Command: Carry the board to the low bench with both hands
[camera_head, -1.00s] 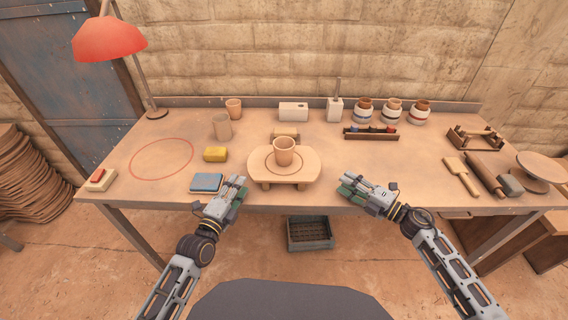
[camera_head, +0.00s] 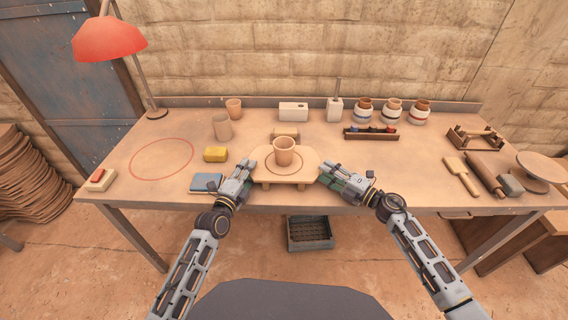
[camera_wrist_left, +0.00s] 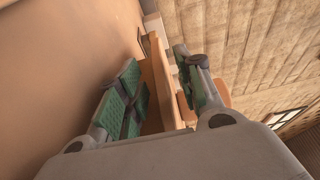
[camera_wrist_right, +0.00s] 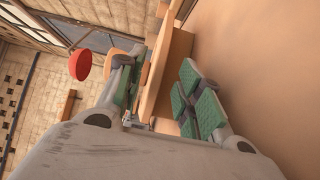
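The board (camera_head: 308,164) is a pale wooden slab on short feet near the front edge of the worktable. A clay cup (camera_head: 284,152) stands upright at its middle. My left gripper (camera_head: 248,168) is at the board's left end, and my right gripper (camera_head: 324,173) is at its right end. In the left wrist view the board's edge (camera_wrist_left: 158,80) lies between the open fingers, with a gap to the lower pads. In the right wrist view the board (camera_wrist_right: 166,72) also lies between open fingers. A low brown wooden bench (camera_head: 515,240) is partly visible at the lower right.
A grey crate (camera_head: 310,234) is on the floor below.

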